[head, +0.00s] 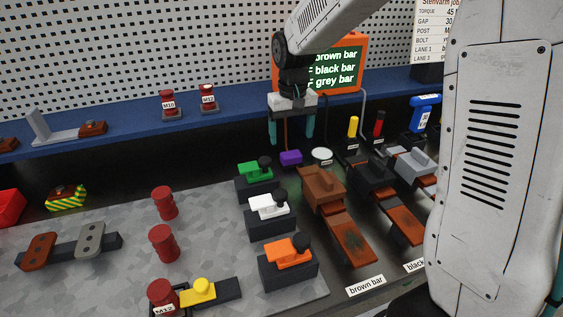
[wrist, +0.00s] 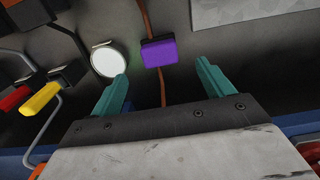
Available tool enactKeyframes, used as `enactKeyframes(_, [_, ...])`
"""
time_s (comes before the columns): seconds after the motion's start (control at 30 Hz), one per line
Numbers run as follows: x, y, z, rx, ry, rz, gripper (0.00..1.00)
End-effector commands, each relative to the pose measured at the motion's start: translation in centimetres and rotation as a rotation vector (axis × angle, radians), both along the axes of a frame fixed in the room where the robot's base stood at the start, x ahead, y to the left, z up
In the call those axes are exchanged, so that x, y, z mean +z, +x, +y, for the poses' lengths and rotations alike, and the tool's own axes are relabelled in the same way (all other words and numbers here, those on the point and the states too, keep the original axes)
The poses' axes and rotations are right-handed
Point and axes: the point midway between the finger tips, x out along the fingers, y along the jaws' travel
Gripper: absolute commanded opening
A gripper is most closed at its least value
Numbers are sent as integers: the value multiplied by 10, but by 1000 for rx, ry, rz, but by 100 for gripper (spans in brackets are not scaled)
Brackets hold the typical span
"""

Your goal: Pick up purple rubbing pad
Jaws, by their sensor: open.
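The purple rubbing pad (head: 291,158) is a small purple block on the dark bench surface, between the green clamp and a round white-topped item. In the wrist view the pad (wrist: 159,53) lies ahead of the fingertips, roughly midway between them. My gripper (head: 291,140) points down above and just behind the pad in the head view. Its two teal fingers (wrist: 163,75) are spread apart with nothing between them. The pad appears apart from both fingers.
A round white-topped item (wrist: 108,60) sits close beside the pad. The green clamp (head: 255,172) stands left of it. A brown cable (wrist: 147,20) runs by the pad. Yellow (head: 353,127) and red (head: 378,124) handles stand to the right. The blue shelf (head: 235,104) and orange screen (head: 345,62) are behind.

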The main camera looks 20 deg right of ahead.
Motion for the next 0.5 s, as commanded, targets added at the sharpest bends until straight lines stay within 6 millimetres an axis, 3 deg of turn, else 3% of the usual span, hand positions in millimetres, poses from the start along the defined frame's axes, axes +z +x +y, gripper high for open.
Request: enactKeyframes(0.5, [-68, 0, 1, -2, 0, 5, 80])
